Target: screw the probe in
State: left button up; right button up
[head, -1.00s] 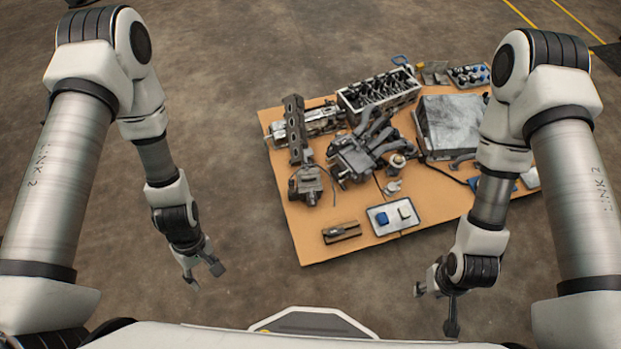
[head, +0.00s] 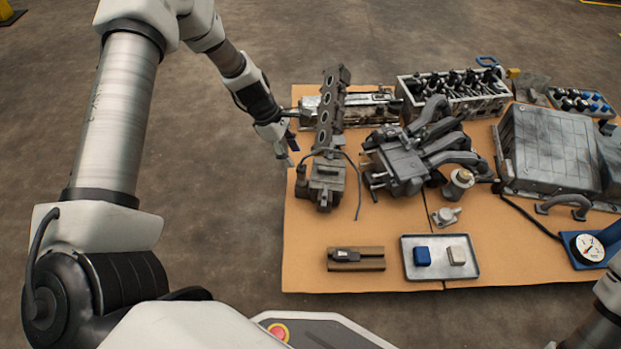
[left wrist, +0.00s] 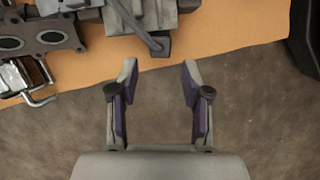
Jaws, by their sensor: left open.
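My left gripper (head: 289,149) hangs at the left edge of the table in the head view, close to a dark metal unit (head: 326,183). In the left wrist view its two fingers (left wrist: 158,76) are spread with nothing between them. A small dark upright piece (head: 301,176) stands at the unit's left side, just beyond the fingers. A thin dark cable (head: 357,190) lies beside the unit. I cannot tell whether the upright piece or the cable belongs to the probe. My right gripper is outside the frames.
A long flange with oval ports (head: 330,110) stands behind the unit. A manifold (head: 398,165) is to its right. A tray (head: 437,271) with two small blocks and a brown holder (head: 356,265) lie in front. The floor left of the table is clear.

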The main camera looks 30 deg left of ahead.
aim_at(299, 166)
pick_arm(q)
jog(key=b+x, duration=0.5)
jog(key=x, duration=0.2)
jog(key=shift+d+f+b, duration=0.1)
jog(key=shift+f+b, duration=0.2)
jog(key=shift+b, duration=0.1)
jog(key=shift+r, duration=0.1)
grip_shut()
